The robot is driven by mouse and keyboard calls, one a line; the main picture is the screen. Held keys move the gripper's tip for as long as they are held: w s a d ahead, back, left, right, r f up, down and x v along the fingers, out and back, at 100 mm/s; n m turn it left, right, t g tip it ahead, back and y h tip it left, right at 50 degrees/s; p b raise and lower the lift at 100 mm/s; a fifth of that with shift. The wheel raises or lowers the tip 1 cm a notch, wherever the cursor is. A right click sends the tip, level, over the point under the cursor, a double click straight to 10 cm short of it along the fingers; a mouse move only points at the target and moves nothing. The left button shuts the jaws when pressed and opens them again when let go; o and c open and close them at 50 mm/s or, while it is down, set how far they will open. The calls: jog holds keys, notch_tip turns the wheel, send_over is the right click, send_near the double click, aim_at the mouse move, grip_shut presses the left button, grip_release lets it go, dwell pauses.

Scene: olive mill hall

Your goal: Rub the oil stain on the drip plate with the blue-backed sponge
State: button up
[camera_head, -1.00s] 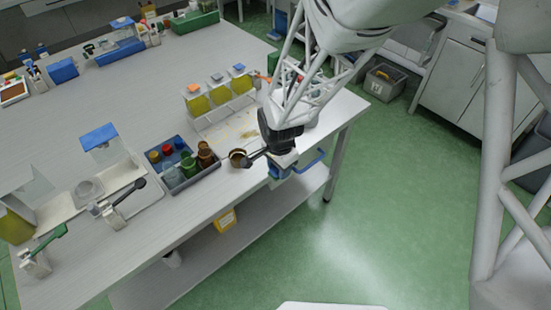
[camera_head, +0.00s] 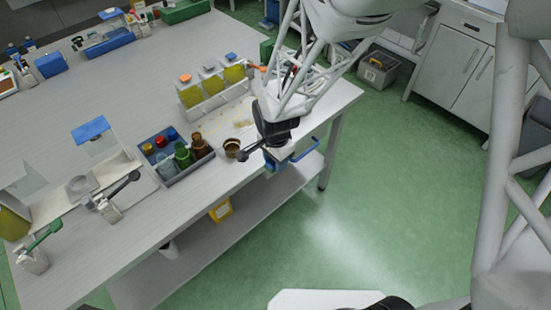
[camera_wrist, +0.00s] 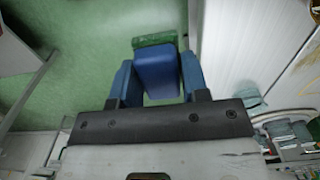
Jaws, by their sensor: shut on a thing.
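My gripper (camera_wrist: 158,62) is shut on the sponge (camera_wrist: 157,78), its blue fingers on either side. The sponge shows a blue back and a green strip at its far end. Green floor lies behind it in the wrist view. In the head view my gripper (camera_head: 287,160) is at the front edge of the long table, and the sponge is hard to make out. The pale drip plate (camera_head: 214,124) lies on the table behind my gripper, in front of yellow oil containers. A faint yellowish-brown oil stain (camera_head: 243,123) shows on it. My arm hides the plate's right part.
A grey crate (camera_head: 190,172) holds several bottles and jars. The oil containers (camera_head: 212,82) stand behind the plate. Free floor lies right of the table.

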jog(key=w+a+r, duration=0.1)
jog(key=w+a, duration=0.2)
jog(key=w, duration=0.5)
jog(key=w+a+r, duration=0.1)
jog(key=w+a, duration=0.2)
jog(key=w, duration=0.6)
jog(key=w+a+r, duration=0.1)
jog(key=w+a, duration=0.2)
jog(key=w, duration=0.5)
jog(key=shift+w+r, duration=0.25)
